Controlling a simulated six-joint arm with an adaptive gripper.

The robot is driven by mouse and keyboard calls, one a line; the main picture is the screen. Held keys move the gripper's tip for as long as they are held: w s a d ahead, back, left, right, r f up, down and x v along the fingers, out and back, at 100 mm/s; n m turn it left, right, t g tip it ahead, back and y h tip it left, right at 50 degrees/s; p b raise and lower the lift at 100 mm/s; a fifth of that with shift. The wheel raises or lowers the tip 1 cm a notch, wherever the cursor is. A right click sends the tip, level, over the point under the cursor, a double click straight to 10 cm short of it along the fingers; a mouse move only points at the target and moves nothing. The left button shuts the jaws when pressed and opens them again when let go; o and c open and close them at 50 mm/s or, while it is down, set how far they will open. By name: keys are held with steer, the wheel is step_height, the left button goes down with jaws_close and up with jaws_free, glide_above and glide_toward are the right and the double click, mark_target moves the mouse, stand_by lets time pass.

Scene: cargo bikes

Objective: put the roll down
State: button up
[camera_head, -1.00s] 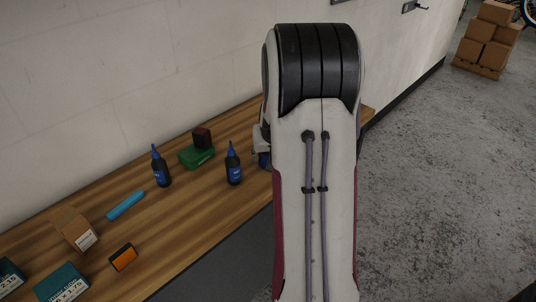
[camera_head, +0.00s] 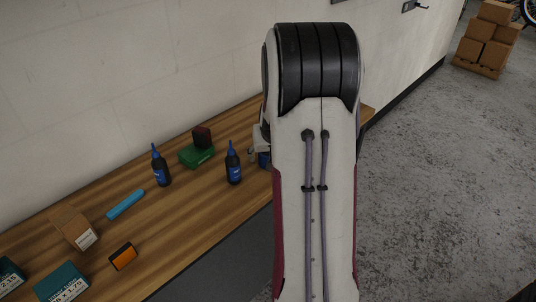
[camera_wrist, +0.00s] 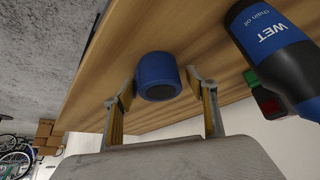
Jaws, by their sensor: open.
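The blue roll (camera_wrist: 156,77), with a dark end face, appears to rest on the wooden bench top in the wrist view. In the head view a bit of blue, likely the roll (camera_head: 264,160), shows beside my arm; the rest is hidden. My gripper (camera_wrist: 161,84) is open, with one finger on each side of the roll. A gap shows beside the roll on the right; on the left the finger is very close, and I cannot tell whether it touches.
A "WET" chain oil bottle (camera_wrist: 268,45) stands close to the roll, with a green box (camera_wrist: 252,80) behind it. The wall (camera_head: 130,80) runs behind.

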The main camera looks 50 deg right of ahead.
steer(key=v, duration=1.2)
stand_by(0.3)
steer(key=shift+r, duration=0.1)
stand_by(0.5)
steer(key=s+a+r+n+y, duration=0.1)
steer(key=s+a+r+n, duration=0.15)
steer(key=a, duration=0.65)
steer(key=s+a+r+n+y, duration=0.1)
steer(key=a+r, duration=0.3)
steer(key=a, duration=0.6)
steer(key=s+a+n+y, duration=0.1)
steer(key=s+a+n, duration=0.2)
steer(key=s+a, duration=1.1)
steer(key=shift+s+a+n+t+y, duration=0.2)
steer(key=shift+n+t+y, duration=0.1)
steer(key=shift+n+t, duration=0.1)
